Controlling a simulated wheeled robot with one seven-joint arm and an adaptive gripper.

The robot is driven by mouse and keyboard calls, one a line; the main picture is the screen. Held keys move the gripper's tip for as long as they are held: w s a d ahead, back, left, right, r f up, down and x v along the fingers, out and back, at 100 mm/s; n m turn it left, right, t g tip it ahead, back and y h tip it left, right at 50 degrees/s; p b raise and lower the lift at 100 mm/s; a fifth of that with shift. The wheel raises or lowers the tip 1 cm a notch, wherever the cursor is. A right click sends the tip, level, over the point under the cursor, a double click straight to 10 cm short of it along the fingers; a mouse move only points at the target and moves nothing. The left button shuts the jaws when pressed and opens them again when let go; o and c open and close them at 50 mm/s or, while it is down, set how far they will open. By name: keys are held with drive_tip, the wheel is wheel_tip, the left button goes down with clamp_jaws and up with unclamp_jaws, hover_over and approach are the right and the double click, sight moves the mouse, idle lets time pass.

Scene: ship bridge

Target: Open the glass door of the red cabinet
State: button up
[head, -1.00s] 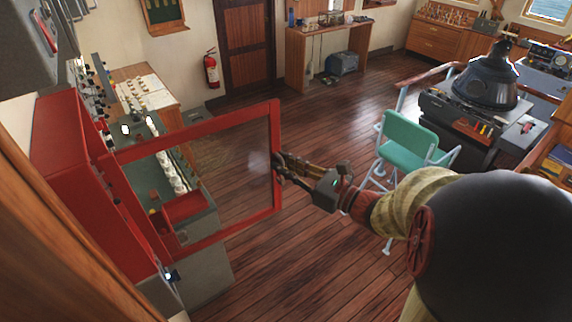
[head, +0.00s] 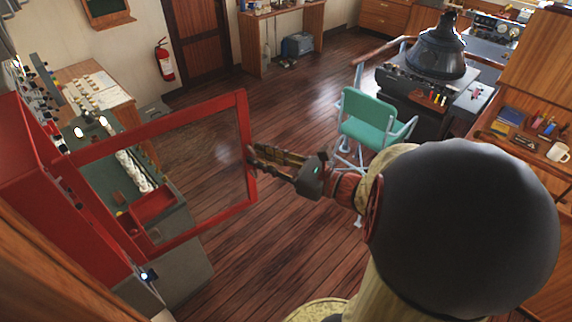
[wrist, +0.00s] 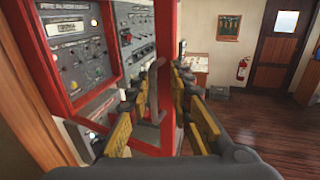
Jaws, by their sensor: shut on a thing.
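The red cabinet (head: 22,145) is at the left edge of the head view. Its glass door (head: 160,126), a red frame around a clear pane, stands swung out from the cabinet into the room. My gripper (head: 252,156) is at the door's free edge, on the right in the head view. In the wrist view my gripper (wrist: 160,88) has its fingers closed around a thin dark handle (wrist: 156,78) beside the red door frame (wrist: 168,40). The fingers hide part of the handle.
A grey console with a red tray (head: 153,204) shows through and below the pane. A green chair (head: 372,122) stands right of my gripper. A fire extinguisher (head: 165,59) hangs on the back wall. Bare wooden floor (head: 290,120) lies between door and chair.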

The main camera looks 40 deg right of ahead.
drive_tip(key=v, duration=0.7)
drive_tip(key=shift+d, duration=0.5)
